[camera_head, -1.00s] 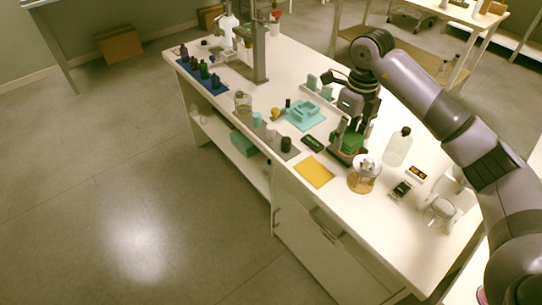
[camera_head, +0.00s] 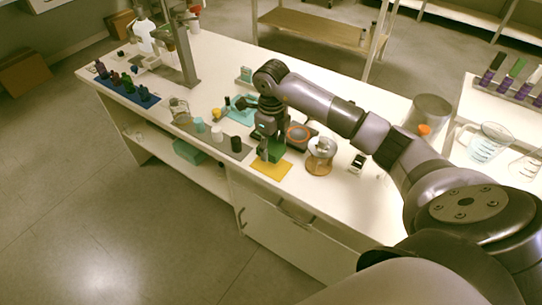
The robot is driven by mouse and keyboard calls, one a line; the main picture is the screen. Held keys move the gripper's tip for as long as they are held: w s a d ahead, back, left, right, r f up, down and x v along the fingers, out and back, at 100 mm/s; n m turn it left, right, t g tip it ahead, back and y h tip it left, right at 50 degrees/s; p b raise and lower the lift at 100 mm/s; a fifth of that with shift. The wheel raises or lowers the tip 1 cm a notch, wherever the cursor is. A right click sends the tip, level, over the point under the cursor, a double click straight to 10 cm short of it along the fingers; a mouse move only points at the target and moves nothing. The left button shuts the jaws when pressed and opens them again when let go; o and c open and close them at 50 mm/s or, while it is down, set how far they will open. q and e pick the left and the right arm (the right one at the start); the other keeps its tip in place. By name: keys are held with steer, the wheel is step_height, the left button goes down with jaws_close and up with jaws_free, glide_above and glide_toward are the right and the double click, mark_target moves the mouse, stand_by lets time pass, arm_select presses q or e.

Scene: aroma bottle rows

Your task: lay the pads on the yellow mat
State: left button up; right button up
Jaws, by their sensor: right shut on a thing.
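The yellow mat (camera_head: 270,171) lies flat on the white bench near its front edge. My right gripper (camera_head: 270,156) points down over the back part of the mat and is shut on a green pad (camera_head: 278,151). The pad looks like a thick dark green block. I cannot tell whether it touches the mat or hangs just above it. The gripper fingers cover part of the pad. My left gripper is not in view.
A glass jar on a wooden base (camera_head: 320,157) stands right of the mat. A device with a red ring (camera_head: 299,134) is behind it. A black jar (camera_head: 236,144) stands on a grey strip to the left. Bottles stand on a blue mat (camera_head: 134,94).

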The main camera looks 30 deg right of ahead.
mark_target(271, 165)
steer(key=shift+f, duration=0.6)
step_height(271, 165, down, 3)
steer(key=shift+f, duration=0.5)
steer(key=shift+f, duration=0.2)
steer(key=o, duration=1.1)
steer(key=shift+r, duration=0.1)
